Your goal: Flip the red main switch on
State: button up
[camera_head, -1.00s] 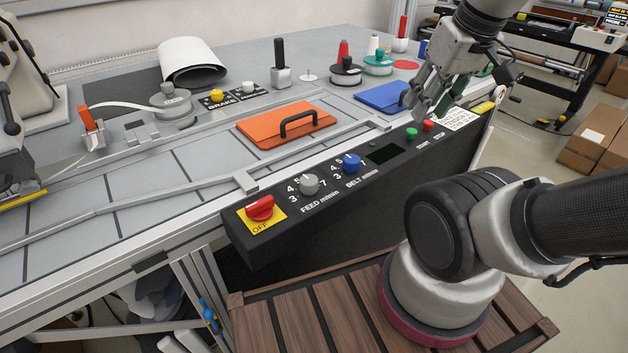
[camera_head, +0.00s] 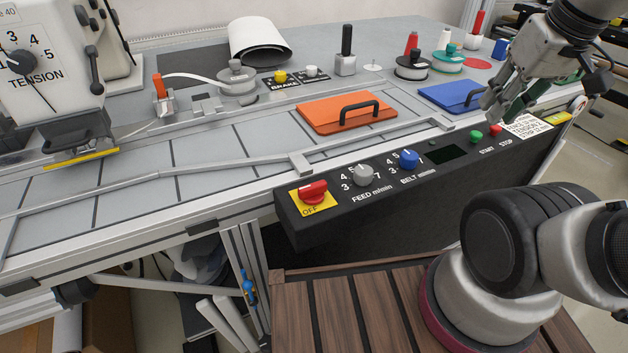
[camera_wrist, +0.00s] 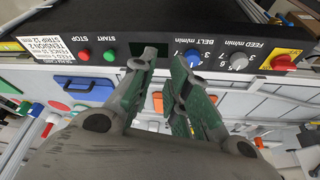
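The red main switch (camera_head: 313,192) is a red knob on a yellow plate marked OFF, at the left end of the black control panel (camera_head: 300,232). In the wrist view the red switch (camera_wrist: 284,62) shows near the right edge. My gripper (camera_head: 500,112) is above the far right end of the panel, near the START and STOP buttons, well away from the switch. In the wrist view its two fingers (camera_wrist: 165,75) are spread apart with nothing between them.
The panel also carries a grey FEED knob (camera_head: 364,175), a blue BELT knob (camera_head: 408,159), a green START button (camera_head: 476,137) and a red STOP button (camera_head: 495,130). An orange plate with a black handle (camera_head: 347,112) and a blue one (camera_head: 455,95) lie behind it.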

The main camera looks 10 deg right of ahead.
jog(key=w+a, duration=0.1)
jog(key=w+a+f+n+g, duration=0.1)
jog(key=a, duration=0.1)
jog(key=w+a+f+n, duration=0.1)
jog(key=shift+a+f+g+y, duration=0.15)
jog(key=shift+a+g+y, duration=0.15)
jog(key=shift+a, duration=0.05)
grip_shut()
jog(key=w+a+f+g, duration=0.1)
jog(key=w+a, duration=0.3)
jog(key=a, duration=0.9)
jog(key=w+a+f+n+g+h, duration=0.1)
jog(key=w+a+g, duration=0.3)
jog(key=a, duration=1)
jog(key=shift+w+a+n, duration=0.3)
jog(key=shift+w, duration=0.3)
jog(key=shift+f, duration=0.15)
